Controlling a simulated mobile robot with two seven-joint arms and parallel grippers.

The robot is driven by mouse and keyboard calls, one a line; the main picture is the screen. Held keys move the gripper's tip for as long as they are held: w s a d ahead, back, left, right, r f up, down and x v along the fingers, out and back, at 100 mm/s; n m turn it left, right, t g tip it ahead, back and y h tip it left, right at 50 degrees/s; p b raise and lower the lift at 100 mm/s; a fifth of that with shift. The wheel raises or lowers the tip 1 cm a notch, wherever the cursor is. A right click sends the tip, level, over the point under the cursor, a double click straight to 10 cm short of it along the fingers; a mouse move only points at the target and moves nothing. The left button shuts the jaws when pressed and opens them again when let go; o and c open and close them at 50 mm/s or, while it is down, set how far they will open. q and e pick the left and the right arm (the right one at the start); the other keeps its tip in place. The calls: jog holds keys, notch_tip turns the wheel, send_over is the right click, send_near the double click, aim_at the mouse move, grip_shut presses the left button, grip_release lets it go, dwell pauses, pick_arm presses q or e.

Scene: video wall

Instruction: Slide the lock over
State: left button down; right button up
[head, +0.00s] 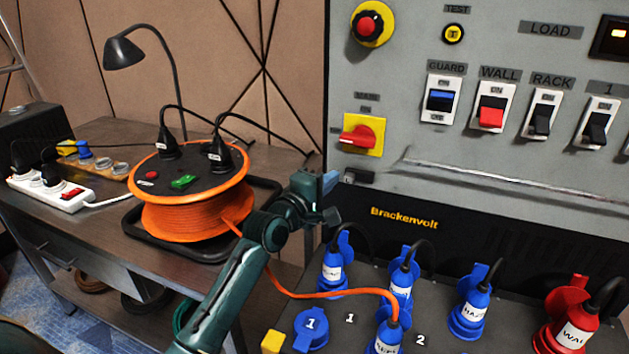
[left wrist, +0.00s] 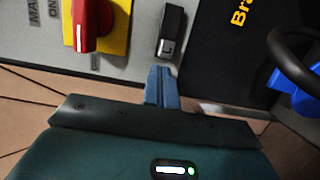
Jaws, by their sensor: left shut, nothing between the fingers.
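The lock is a small black slider with a metal end (head: 358,177), low on the grey panel under the red and yellow main switch (head: 361,135). In the left wrist view the lock (left wrist: 171,32) lies just beyond my fingertips, beside the red switch knob (left wrist: 92,22). My left gripper (head: 330,182) is shut and empty, just left of the lock in the head view. In the left wrist view its blue-grey fingers (left wrist: 160,86) are together and point at the lock's metal end. I cannot tell whether they touch it. My right gripper is not in view.
Below the panel, blue plugs (head: 331,272) and a red plug (head: 573,330) stand in sockets. An orange cable (head: 310,294) runs beneath my left arm from the orange reel (head: 192,215) on the table. Several rocker switches (head: 491,112) line the panel at right.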

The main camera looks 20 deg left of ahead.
aim_at(352, 179)
pick_arm(q)
jog(key=shift+d, duration=0.15)
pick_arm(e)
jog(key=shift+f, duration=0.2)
pick_arm(q)
jog(key=d+p, duration=0.2)
jog(key=d, duration=0.1)
jog(key=shift+d+r+p, duration=0.2)
jog(key=shift+d+p, duration=0.1)
jog(key=shift+d+f, duration=0.1)
jog(key=shift+d, duration=0.2)
jog(key=shift+f, duration=0.1)
jog(key=shift+s, duration=0.1)
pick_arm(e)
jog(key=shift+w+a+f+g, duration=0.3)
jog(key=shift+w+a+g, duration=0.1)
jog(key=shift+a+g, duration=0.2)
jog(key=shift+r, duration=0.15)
